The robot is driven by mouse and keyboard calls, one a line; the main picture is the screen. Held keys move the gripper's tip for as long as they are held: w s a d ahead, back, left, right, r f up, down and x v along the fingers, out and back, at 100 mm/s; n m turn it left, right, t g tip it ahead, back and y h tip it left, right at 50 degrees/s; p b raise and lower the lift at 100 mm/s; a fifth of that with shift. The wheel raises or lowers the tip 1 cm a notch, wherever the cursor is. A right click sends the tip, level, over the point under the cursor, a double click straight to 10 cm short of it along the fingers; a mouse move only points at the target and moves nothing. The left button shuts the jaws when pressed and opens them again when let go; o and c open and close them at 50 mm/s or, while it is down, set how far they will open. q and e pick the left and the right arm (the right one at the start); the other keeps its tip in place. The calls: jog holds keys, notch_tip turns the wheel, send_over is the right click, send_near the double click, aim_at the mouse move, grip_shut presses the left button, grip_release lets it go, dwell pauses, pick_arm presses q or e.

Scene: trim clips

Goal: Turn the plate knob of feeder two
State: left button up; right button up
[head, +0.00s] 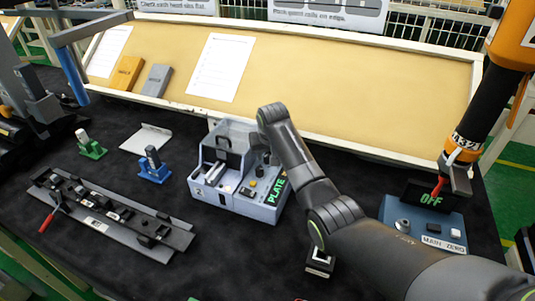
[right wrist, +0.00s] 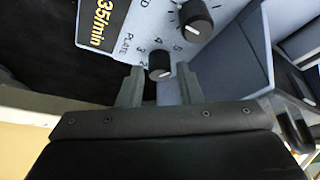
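The feeder (head: 231,190) is a grey-blue box with a clear cover and a green "PLATE" display, standing mid-table in the head view. In the right wrist view, the small black plate knob (right wrist: 159,66) has a white pointer line and sits beside the printed word "PLATE". My right gripper (right wrist: 160,78) is open, with one finger on each side of this knob and a narrow gap showing at each side. In the head view my right arm reaches over the feeder's right side and hides the knob and fingertips. My left gripper is not in view.
A larger black knob (right wrist: 195,18) and a yellow "35/min" display (right wrist: 100,22) lie close to the plate knob. A rail with black clips (head: 110,215) lies at left. A blue control box (head: 425,222) with an "OFF" display stands at right.

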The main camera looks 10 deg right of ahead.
jog(key=shift+w+f, duration=0.15)
jog(key=shift+f, duration=0.3)
jog(key=shift+c, duration=0.4)
